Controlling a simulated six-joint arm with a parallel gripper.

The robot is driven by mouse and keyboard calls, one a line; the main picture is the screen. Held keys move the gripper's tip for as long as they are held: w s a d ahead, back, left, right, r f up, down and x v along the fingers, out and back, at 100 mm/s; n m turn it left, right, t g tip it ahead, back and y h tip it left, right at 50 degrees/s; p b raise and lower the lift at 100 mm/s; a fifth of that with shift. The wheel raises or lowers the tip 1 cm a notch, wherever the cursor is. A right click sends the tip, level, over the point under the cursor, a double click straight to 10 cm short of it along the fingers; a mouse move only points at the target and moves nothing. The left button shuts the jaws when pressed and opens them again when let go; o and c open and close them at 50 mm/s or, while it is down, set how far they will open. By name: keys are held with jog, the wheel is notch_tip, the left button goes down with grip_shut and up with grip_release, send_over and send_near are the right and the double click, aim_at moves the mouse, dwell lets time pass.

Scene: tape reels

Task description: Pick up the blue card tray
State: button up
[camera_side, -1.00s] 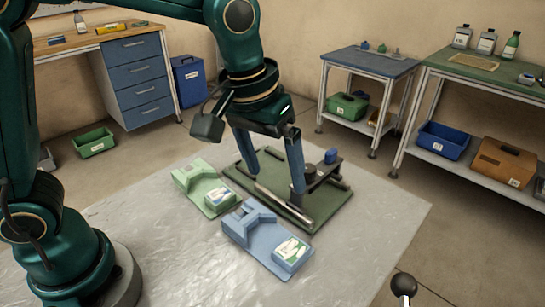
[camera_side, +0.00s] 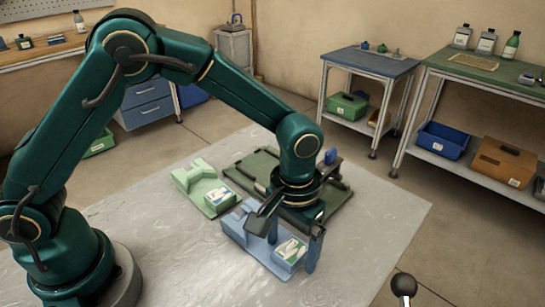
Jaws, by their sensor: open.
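The blue card tray (camera_side: 237,229) lies on the grey sheet, with a green-and-white card or box (camera_side: 290,250) at its right end. My gripper (camera_side: 292,256) points down over that right end, its jaws open. One blue finger is to the left of the card and the other is at the tray's right edge. Whether either finger touches the tray I cannot tell. My wrist and fingers hide part of the tray's back and right side.
A pale green tray (camera_side: 192,176) with a similar card lies just behind and left. A dark green board (camera_side: 243,169) with a blue-topped fixture (camera_side: 331,156) lies behind my wrist. The grey sheet (camera_side: 185,265) is bare in front. A dark knob (camera_side: 404,285) stands at the lower right.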

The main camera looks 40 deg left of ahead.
jog(key=c, duration=1.4)
grip_shut()
jog(key=shift+r, duration=0.1)
